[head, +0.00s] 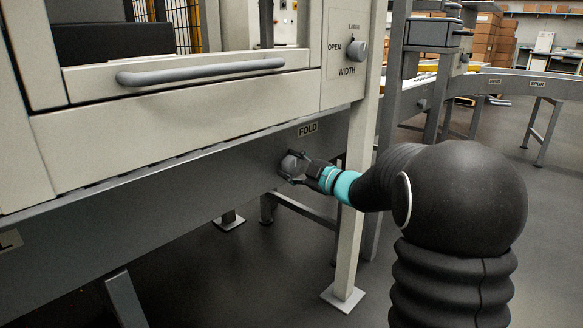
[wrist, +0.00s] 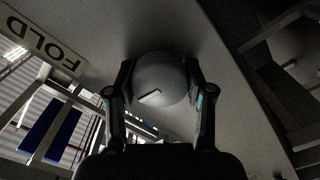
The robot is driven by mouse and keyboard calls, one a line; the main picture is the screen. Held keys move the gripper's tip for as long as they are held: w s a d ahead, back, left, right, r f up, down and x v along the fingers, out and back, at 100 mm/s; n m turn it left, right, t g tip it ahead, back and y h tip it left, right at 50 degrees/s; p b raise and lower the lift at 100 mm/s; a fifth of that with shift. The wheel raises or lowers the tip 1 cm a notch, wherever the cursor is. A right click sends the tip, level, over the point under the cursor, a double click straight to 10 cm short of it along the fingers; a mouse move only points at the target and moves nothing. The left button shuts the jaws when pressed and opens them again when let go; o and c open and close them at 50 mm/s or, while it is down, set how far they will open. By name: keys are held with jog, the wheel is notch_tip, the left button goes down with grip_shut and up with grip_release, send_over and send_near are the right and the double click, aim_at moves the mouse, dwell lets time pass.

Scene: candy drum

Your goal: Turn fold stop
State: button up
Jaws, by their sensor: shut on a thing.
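The fold stop is a round grey knob (head: 291,165) on the dark grey beam of the machine, just below and left of the FOLD label (head: 308,129). In the wrist view the knob (wrist: 163,80) fills the middle, with a short pale mark on its lower left face. The FOLD label (wrist: 45,40) shows at the upper left there. My gripper (head: 293,168) reaches the knob from the right. Its two fingers (wrist: 160,85) are shut on the knob, one on each side. The knob's far side is hidden.
Above the beam are a long grey handle (head: 200,72) and a WIDTH knob (head: 356,49) marked OPEN and LARGE. A pale upright leg (head: 352,210) stands close beside my arm. A conveyor (head: 510,84) runs at the back right. The floor at the right is open.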

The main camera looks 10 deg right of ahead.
jog(key=shift+n, duration=0.6)
jog(key=shift+a, duration=0.1)
jog(key=o, duration=1.2)
jog(key=shift+c, duration=0.2)
jog(key=shift+s+d, duration=0.4)
jog(key=shift+d, duration=0.05)
jog(key=v, duration=1.1)
